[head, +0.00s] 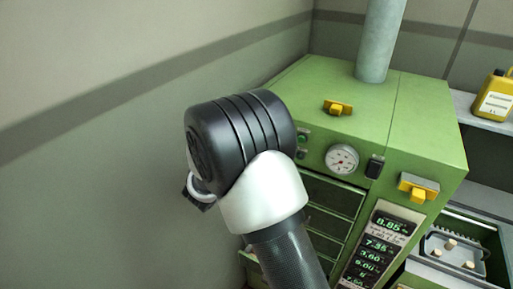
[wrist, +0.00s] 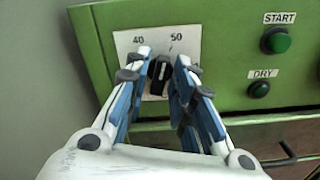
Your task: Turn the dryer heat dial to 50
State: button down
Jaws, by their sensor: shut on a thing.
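The heat dial (wrist: 158,80) is a black knob with a white pointer line on a pale scale plate (wrist: 153,42) on the green dryer. The plate reads 40 at left and 50 at right. The pointer aims roughly upward, between the two numbers; its exact setting is hard to tell. My gripper (wrist: 160,78) has one blue-and-white finger on each side of the dial and is shut on it. In the head view my arm hides the dial and most of the gripper in front of the green dryer (head: 420,140).
The dryer also bears a round gauge (head: 342,159), yellow handles (head: 338,107) and a lit readout panel (head: 374,250). A yellow jug (head: 494,97) stands on a shelf at right.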

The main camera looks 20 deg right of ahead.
jog(key=shift+f+m+b, duration=0.1)
jog(key=shift+m+b, duration=1)
jog(key=shift+b, duration=0.15)
jog(key=c, duration=1.6)
grip_release()
jog(key=shift+c, duration=0.2)
jog(key=v, duration=1.2)
jog(key=shift+s, duration=0.1)
